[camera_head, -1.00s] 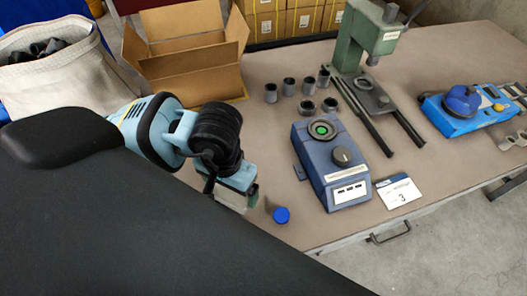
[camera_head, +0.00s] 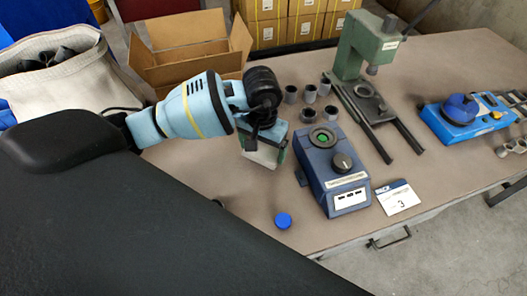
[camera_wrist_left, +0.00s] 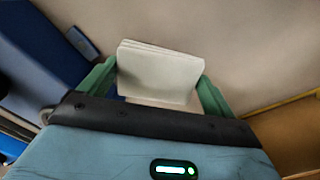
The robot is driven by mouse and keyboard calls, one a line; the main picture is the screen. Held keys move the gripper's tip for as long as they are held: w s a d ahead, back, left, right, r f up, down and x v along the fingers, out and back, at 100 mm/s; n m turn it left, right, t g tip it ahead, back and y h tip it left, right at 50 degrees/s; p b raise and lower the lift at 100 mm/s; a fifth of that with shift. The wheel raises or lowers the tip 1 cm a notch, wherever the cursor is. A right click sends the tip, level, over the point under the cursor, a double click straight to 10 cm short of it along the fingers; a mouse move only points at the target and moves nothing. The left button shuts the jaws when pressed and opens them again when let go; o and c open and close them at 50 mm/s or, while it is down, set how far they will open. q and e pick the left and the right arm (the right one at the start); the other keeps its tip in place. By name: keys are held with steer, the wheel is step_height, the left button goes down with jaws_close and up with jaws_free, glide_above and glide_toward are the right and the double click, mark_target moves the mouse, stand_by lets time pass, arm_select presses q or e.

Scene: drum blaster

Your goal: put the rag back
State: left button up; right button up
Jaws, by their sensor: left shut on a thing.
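My left gripper (camera_head: 266,147) is over the table, to the left of the blue-grey device with a knob (camera_head: 337,165). In the left wrist view its green fingers are shut on a folded off-white rag (camera_wrist_left: 160,72), which sits between them. The rag also shows as a pale block under the gripper in the head view (camera_head: 261,155). The rag appears held above the table surface. My right gripper is not in view.
A blue cap (camera_head: 283,220) lies on the table (camera_head: 235,190) in front of the gripper. Several grey cups (camera_head: 309,93) and a green press (camera_head: 370,45) stand behind. A number card (camera_head: 398,197), an open cardboard box (camera_head: 190,55) and a cloth bin (camera_head: 60,80) are around.

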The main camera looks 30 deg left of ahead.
mark_target(264, 147)
arm_select(q)
steer(key=shift+w, duration=0.5)
steer(key=shift+f, duration=1.8)
steer(key=shift+f, duration=0.15)
steer(key=o, duration=0.6)
step_height(264, 147, up, 12)
steer(key=shift+s+r, duration=0.1)
steer(key=shift+r, duration=0.1)
steer(key=shift+f, duration=0.1)
